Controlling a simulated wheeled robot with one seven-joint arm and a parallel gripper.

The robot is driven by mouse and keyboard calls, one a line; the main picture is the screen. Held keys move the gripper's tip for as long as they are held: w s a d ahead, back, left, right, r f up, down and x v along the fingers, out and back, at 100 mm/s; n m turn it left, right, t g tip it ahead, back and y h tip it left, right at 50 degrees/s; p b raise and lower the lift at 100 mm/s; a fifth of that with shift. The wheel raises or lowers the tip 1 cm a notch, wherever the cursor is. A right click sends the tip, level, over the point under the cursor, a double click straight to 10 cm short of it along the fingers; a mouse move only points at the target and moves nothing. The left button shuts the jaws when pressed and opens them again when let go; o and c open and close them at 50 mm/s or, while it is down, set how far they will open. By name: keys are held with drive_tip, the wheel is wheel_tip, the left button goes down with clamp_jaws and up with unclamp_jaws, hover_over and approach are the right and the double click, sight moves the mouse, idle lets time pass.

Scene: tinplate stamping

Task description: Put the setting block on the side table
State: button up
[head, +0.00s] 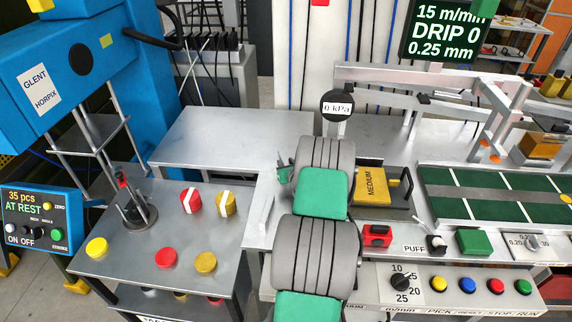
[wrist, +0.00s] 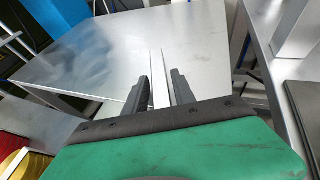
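The setting block (wrist: 157,78) looks like a narrow, pale metal bar. In the wrist view it stands between the two dark fingers of my gripper (wrist: 158,90) and reaches past their tips. My gripper appears shut on it. The side table (head: 225,135) is the bare grey metal top behind the press table in the head view. It also fills the middle of the wrist view (wrist: 100,55), beyond and below the fingers. In the head view my own arm hides most of the gripper, and I cannot make out the block there. Contact between block and table cannot be told.
The press table (head: 150,245) at left carries red and yellow round pieces and a post. The blue press (head: 75,70) stands behind it. At right are a yellow MEDIUM pad (head: 371,185), a green conveyor (head: 480,190) and a button panel. The side table's top is clear.

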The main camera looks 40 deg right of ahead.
drive_tip(key=shift+o, duration=0.9)
